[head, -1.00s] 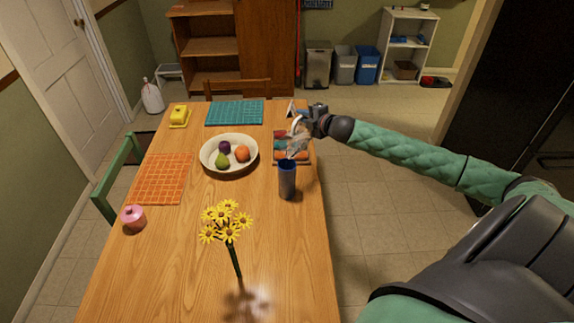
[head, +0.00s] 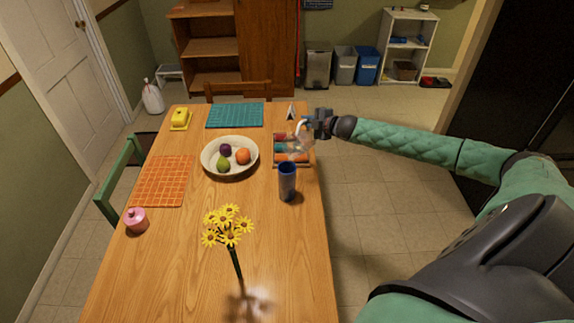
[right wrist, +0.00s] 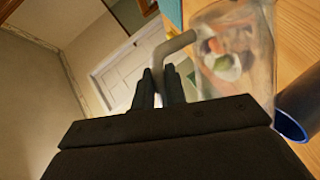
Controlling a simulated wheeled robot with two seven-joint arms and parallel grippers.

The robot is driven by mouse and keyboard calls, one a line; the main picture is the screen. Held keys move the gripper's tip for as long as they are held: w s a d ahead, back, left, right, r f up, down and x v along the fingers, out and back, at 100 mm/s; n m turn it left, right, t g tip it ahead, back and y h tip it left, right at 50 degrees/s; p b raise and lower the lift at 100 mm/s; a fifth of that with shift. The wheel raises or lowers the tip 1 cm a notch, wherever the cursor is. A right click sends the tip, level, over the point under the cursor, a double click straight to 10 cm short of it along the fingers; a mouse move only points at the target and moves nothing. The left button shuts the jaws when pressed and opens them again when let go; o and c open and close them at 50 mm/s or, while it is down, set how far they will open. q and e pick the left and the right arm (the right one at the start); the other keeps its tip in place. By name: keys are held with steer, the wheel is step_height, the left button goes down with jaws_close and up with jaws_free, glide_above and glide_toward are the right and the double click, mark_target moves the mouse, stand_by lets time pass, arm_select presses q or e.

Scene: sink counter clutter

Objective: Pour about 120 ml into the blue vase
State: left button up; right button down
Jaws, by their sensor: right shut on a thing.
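The blue vase (head: 288,182) stands upright on the wooden table, near its right edge. Part of it also shows at the lower right of the right wrist view (right wrist: 296,122). My right gripper (head: 309,127) is shut on the pale handle of a clear pitcher (head: 303,138), beyond the vase and above the table's right side. In the right wrist view the fingers (right wrist: 158,90) close on the handle and the pitcher's see-through body (right wrist: 235,50) fills the upper right. The pitcher's exact tilt and its liquid level are hard to make out. My left gripper is out of view.
A tray (head: 290,164) with coloured items lies behind the vase, under the pitcher. A fruit bowl (head: 207,163) stands to the left. Yellow flowers (head: 228,225) in a clear vase (head: 247,305) stand in front. The table between vase and flowers is bare.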

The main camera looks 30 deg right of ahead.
steer(key=shift+d+f, duration=0.1)
steer(key=shift+f, duration=0.05)
steer(key=shift+w+d+f+m+p, duration=0.15)
steer(key=shift+w+f+m+p, duration=0.05)
steer(key=shift+m+p, duration=0.15)
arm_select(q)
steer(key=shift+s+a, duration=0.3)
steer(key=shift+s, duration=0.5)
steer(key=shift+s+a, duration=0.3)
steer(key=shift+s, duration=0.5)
arm_select(e)
steer(key=shift+d+f+y, duration=0.15)
steer(key=shift+f+y, duration=0.15)
steer(key=shift+f, duration=0.2)
arm_select(q)
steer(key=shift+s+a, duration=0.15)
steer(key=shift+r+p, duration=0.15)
steer(key=shift+p, duration=0.2)
arm_select(e)
steer(key=shift+f, duration=0.1)
